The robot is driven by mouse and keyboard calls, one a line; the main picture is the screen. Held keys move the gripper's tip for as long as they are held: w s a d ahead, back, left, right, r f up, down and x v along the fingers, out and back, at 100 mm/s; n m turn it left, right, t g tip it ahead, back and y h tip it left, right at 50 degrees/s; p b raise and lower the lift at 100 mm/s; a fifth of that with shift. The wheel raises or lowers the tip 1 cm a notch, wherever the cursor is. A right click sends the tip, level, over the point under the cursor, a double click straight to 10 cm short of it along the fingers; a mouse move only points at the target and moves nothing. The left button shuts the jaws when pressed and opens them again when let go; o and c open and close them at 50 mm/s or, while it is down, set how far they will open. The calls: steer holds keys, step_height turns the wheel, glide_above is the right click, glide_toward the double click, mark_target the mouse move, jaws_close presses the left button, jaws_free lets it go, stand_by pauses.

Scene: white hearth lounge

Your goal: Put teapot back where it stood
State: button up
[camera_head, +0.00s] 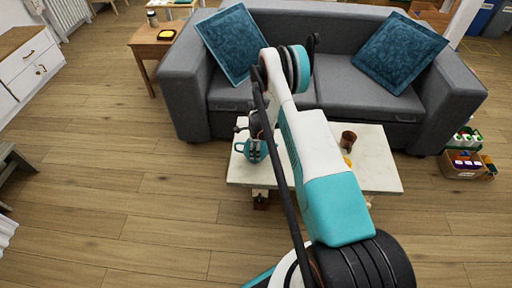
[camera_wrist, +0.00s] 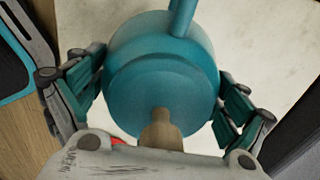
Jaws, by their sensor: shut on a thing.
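The teal teapot (camera_wrist: 160,80) fills the middle of the wrist view, with a round body and a brownish knob or spout toward the camera. My gripper (camera_wrist: 160,92) has its green-padded fingers on both sides of the teapot and is shut on it. In the head view the teapot (camera_head: 254,151) shows at the left end of the white coffee table (camera_head: 240,176), with its handle to the left. My arm hides part of it. I cannot tell whether its base touches the table top.
A brown cup (camera_head: 348,139) and a small yellow-orange thing (camera_head: 347,161) stand on the table, right of my arm. The grey sofa (camera_head: 185,85) is behind it. A crate of bottles (camera_head: 463,165) is at the right. The wooden floor (camera_head: 110,205) at the left is clear.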

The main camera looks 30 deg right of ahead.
steer(key=shift+f, duration=0.55)
steer(key=o, duration=1.6)
steer(key=shift+c, duration=0.2)
